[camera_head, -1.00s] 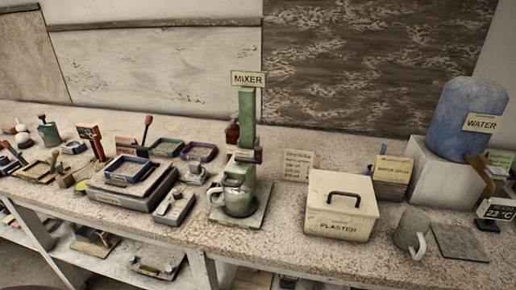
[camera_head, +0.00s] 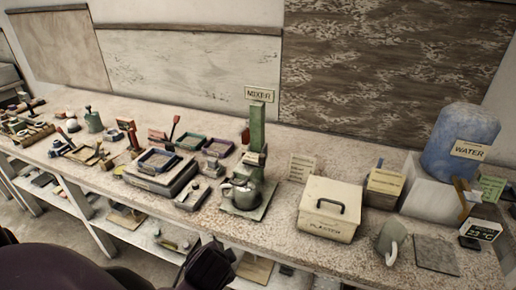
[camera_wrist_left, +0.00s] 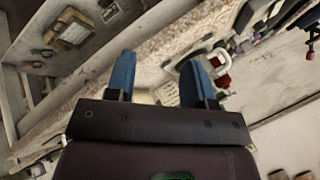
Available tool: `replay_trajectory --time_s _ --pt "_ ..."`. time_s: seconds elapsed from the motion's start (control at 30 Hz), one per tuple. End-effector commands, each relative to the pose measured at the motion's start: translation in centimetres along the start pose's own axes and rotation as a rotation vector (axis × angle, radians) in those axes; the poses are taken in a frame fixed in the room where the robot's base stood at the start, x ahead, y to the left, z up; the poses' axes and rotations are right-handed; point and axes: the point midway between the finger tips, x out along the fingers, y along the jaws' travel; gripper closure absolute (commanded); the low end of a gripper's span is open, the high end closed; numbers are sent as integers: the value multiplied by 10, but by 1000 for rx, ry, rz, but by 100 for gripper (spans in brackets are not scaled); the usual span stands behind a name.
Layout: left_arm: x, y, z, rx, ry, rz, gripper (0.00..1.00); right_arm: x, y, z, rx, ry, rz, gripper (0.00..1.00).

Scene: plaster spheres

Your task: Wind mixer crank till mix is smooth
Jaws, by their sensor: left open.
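The mixer (camera_head: 257,128) is a green upright column on a flat base at the middle of the bench, under a "MIXER" sign (camera_head: 259,94). A grey metal jug (camera_head: 240,193) stands on its base. A small reddish part shows at the column's left side; I cannot tell whether it is the crank. The mix inside the jug is not visible. My left gripper shows in the left wrist view (camera_wrist_left: 158,80) with two blue fingers apart and nothing between them. In the head view my dark left arm is low, in front of the bench. My right gripper is not seen.
A plaster box (camera_head: 331,209), a grey mug (camera_head: 391,240) and a blue water tank (camera_head: 460,141) stand right of the mixer. Trays (camera_head: 157,161) and small tools crowd the left. Bare bench shows along the front edge. Shelves lie below.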

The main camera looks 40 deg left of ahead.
Motion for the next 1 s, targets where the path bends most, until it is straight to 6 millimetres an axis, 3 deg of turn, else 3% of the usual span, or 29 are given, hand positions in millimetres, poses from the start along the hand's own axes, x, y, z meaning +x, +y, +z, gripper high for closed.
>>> replay_trajectory --time_s 0.1,0.37,0.7,0.83,1.0 --pt "9 -27 -25 234 -81 -134 51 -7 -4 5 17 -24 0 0" --pt "26 -73 -91 794 -297 -406 51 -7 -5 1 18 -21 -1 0" --pt "12 -108 -202 1494 -698 -666 51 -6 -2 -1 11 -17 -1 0" --pt "4 -111 -227 1641 -814 -707 51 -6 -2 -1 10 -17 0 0" --pt "2 -115 -238 1708 -874 -723 51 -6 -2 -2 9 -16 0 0"
